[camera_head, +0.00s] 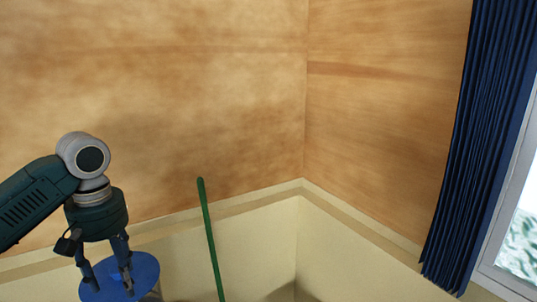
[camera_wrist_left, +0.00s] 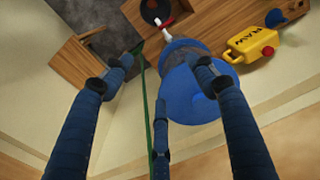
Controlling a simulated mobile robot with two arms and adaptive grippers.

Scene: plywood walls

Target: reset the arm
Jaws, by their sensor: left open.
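My left arm comes in from the left in the head view, with its wrist bent so the left gripper (camera_head: 108,284) points down. The fingers are spread and open. They appear in front of or above a blue round disc (camera_head: 146,268); I cannot tell whether they touch it. In the left wrist view the gripper (camera_wrist_left: 166,66) has its fingers apart, with a blue round object (camera_wrist_left: 190,98) with a dark grey part showing between and behind them. I see nothing clearly gripped. My right gripper is in neither view.
A thin green pole (camera_head: 209,236) stands right of my left gripper; it also shows in the left wrist view (camera_wrist_left: 161,115). That view shows a yellow lettered object (camera_wrist_left: 250,43), a dark round item (camera_wrist_left: 155,10) and a wooden panel (camera_wrist_left: 80,62). Plywood walls (camera_head: 200,90) and a blue curtain (camera_head: 480,140) stand behind.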

